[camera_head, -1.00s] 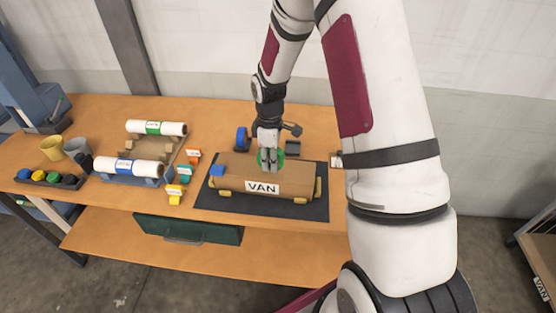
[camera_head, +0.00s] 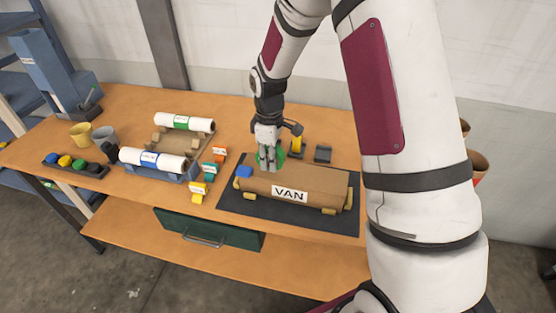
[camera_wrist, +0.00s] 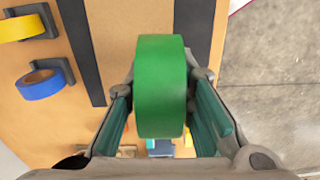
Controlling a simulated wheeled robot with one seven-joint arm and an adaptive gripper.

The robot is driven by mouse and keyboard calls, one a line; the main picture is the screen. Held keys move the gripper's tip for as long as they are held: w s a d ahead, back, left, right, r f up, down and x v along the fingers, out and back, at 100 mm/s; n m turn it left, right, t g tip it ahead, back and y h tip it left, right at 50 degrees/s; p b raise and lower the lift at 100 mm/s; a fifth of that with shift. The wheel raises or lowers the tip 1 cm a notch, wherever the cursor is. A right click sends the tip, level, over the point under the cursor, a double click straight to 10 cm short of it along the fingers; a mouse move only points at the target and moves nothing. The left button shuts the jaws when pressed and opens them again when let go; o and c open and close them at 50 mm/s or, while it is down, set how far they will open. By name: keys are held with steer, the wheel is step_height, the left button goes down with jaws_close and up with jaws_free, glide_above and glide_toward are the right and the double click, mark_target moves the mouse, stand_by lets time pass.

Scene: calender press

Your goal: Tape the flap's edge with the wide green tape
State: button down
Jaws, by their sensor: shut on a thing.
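My gripper (camera_head: 267,158) is shut on a wide green tape roll (camera_wrist: 160,85), which stands on edge between the two fingers in the wrist view. In the head view the green roll (camera_head: 282,158) shows partly behind the fingers. The gripper is over the back left part of a brown cardboard parcel (camera_head: 318,184) with a "VAN" label (camera_head: 290,194). I cannot tell whether the roll touches the parcel, nor make out the flap's edge. A small blue piece (camera_head: 244,171) is at the parcel's left end.
The parcel lies on a dark mat (camera_head: 233,204). A yellow roll (camera_head: 298,143) and an empty-looking holder (camera_head: 323,153) stand behind it. The wrist view shows a blue roll (camera_wrist: 40,85). Paper rolls (camera_head: 152,158) and small tagged items (camera_head: 199,191) are left.

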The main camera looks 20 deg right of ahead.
mark_target(264, 175)
steer(key=shift+w+a+f+b, duration=0.1)
steer(key=shift+w+a+b, duration=0.35)
steer(key=shift+w+a, duration=0.5)
steer(key=shift+s+f+b, duration=0.2)
steer(key=shift+f+b, duration=0.1)
steer(key=shift+f, duration=1.3)
steer(key=shift+f, duration=0.35)
steer(key=shift+s+d, duration=0.1)
steer(key=shift+s+d, duration=0.35)
steer(key=shift+d, duration=0.1)
steer(key=shift+s+d+p, duration=0.35)
steer(key=shift+d+p, duration=0.05)
steer(key=shift+p, duration=0.05)
steer(key=shift+s+d, duration=0.4)
steer(key=shift+d, duration=0.05)
